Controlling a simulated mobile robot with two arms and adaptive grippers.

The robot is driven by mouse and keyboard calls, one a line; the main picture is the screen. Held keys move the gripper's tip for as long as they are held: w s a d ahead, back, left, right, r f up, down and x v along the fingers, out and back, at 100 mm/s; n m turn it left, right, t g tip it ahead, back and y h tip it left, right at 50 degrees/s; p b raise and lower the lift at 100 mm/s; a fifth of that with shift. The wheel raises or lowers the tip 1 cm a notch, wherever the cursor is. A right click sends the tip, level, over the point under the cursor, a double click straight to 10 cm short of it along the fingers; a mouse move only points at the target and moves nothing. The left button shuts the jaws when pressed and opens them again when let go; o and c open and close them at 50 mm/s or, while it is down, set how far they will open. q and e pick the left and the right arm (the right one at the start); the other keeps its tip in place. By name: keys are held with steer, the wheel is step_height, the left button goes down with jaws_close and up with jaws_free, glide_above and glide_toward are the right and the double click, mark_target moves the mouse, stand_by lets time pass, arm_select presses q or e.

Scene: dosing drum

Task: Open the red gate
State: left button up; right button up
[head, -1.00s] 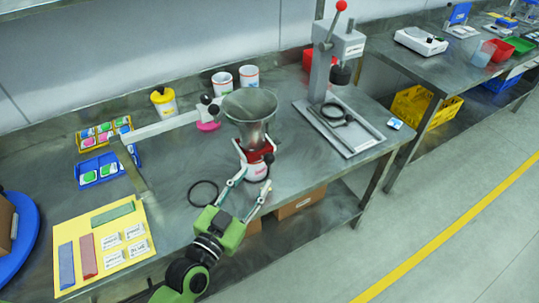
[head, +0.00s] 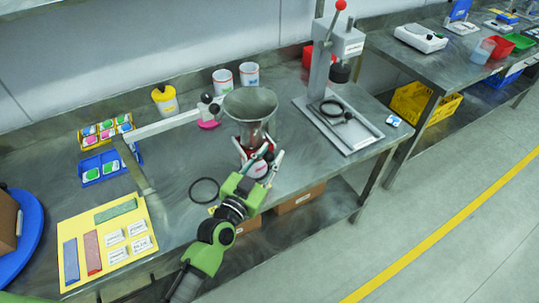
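The dosing drum has a grey metal funnel (head: 250,104) on top and a red and white lower body (head: 259,169) below it. It stands near the front edge of the steel bench. Red shows on the body just under the funnel, but the gate itself is partly hidden behind my fingers and hard to make out. My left gripper (head: 273,153) is at the front of the body, with its fingers on either side of it and apart. Whether they touch it is unclear. My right gripper is not in view.
A black ring (head: 204,190) lies on the bench left of my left arm. A yellow board (head: 138,261) with coloured bars and labels is further left. A lever press (head: 321,71) stands to the right. White cups (head: 249,74) and a yellow-lidded jar (head: 164,101) are behind.

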arm_select(q)
jaws_close()
steer(key=s+d+p, duration=0.3)
steer(key=s+d, duration=0.1)
steer(key=s, duration=0.2)
steer(key=shift+s+d+f, duration=0.15)
steer(key=shift+s+d, duration=0.15)
steer(key=shift+s, duration=0.05)
steer(key=o, duration=0.7)
jaws_free()
steer(key=shift+c, duration=0.2)
steer(key=shift+s+d, duration=0.1)
steer(key=shift+s, duration=0.05)
